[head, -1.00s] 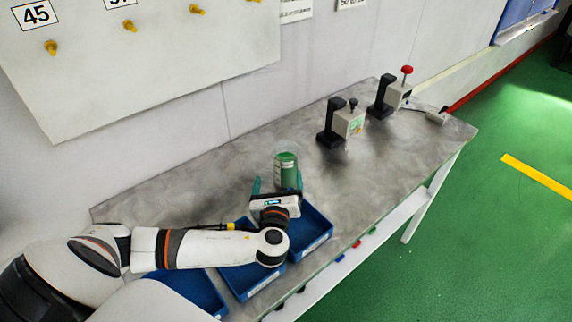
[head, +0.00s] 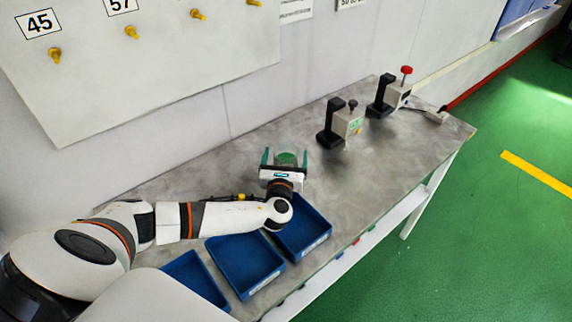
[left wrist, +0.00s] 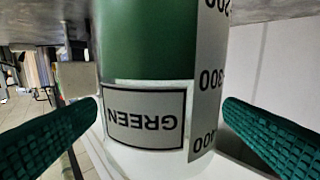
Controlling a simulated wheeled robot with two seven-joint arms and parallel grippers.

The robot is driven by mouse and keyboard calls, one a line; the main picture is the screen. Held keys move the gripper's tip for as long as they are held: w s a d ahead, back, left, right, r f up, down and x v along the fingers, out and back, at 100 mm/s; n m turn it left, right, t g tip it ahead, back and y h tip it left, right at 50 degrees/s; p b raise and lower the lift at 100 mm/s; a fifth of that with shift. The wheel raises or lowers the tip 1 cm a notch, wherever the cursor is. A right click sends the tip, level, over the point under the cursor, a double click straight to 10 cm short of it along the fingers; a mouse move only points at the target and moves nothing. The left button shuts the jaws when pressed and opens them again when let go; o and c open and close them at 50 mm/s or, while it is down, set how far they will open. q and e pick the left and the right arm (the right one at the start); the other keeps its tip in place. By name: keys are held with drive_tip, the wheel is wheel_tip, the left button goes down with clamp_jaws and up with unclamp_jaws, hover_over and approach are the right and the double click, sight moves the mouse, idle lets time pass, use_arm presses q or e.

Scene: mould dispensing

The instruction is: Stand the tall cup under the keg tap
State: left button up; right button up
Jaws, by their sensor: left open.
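The tall cup, a green and clear cylinder, stands on the grey table with its green top (head: 287,158) visible in the head view. My left gripper (head: 285,158) is open, with its teal fingers on either side of the cup. In the left wrist view the cup (left wrist: 150,60) fills the middle, with an upside-down "GREEN" label and a printed scale. The green fingers flank it, with visible gaps at both sides. Two tap-like stands with black brackets are at the back right, one with a black knob (head: 347,122), one with a red knob (head: 395,92). Which is the keg tap is unclear.
Blue bins (head: 244,262) line the near edge of the table, below my left arm. The grey tabletop (head: 385,155) is clear between the cup and the stands. A white wall runs along the back.

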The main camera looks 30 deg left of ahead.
use_arm(q)
drive_tip(key=shift+x, duration=0.9)
drive_tip(key=c, duration=1.9)
